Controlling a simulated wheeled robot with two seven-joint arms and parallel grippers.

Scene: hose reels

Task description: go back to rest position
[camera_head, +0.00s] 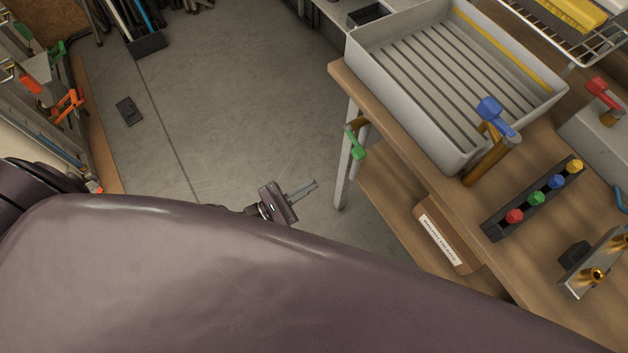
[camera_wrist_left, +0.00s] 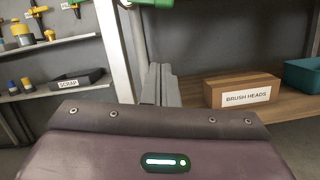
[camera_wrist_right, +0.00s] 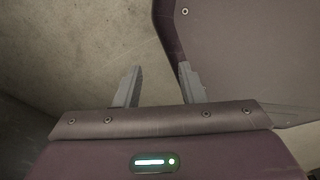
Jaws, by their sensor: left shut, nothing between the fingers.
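My left gripper (camera_head: 305,189) is out over the floor, left of the workbench (camera_head: 400,128), and apart from it. Its two grey fingers are together with nothing between them; they also show in the left wrist view (camera_wrist_left: 161,84). My right gripper shows only in the right wrist view (camera_wrist_right: 158,85). Its fingers stand apart with an empty gap, close to a dark panel of my own body. In the head view the right gripper is hidden. My own dark body fills the lower part of the head view.
The bench carries a grey slatted tray (camera_head: 455,150), a blue-handled tap (camera_head: 497,115) and a strip of coloured knobs (camera_head: 537,197). A green-handled tap (camera_head: 355,146) sticks out at the bench's left edge. A brush heads box (camera_wrist_left: 243,90) sits on the lower shelf. The floor (camera_head: 235,90) is mostly clear.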

